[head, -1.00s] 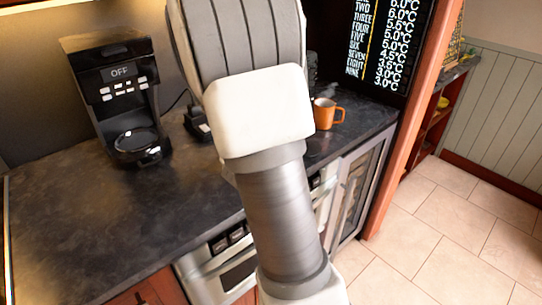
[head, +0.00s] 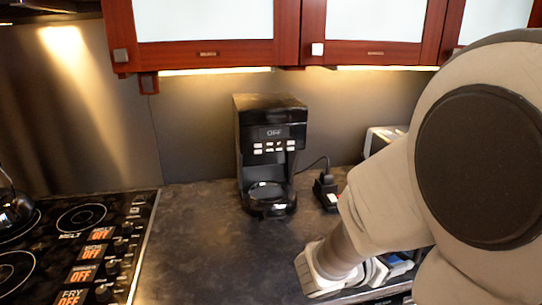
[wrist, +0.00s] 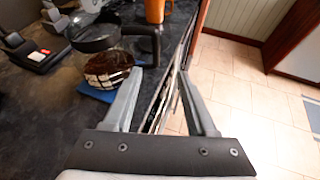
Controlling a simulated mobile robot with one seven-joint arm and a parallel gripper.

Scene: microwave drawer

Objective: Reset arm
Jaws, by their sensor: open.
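My gripper (wrist: 160,72) is open in the wrist view, its two grey fingers apart with nothing between them. It is over the counter's front edge, with the tiled floor showing to the right of it. A glass carafe (wrist: 104,66) with dark contents and a black handle stands on a blue mat (wrist: 91,92), just left of and beyond the left finger. In the head view my arm fills the right side and hides much of the counter there. I cannot make out the fingers in the head view.
A black coffee maker (head: 270,150) reading OFF stands on the dark counter (head: 195,235). A stove (head: 75,240) is at the left. Red-framed cabinets (head: 205,50) hang above. An orange mug (wrist: 155,10) stands beyond the carafe. The counter's middle is clear.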

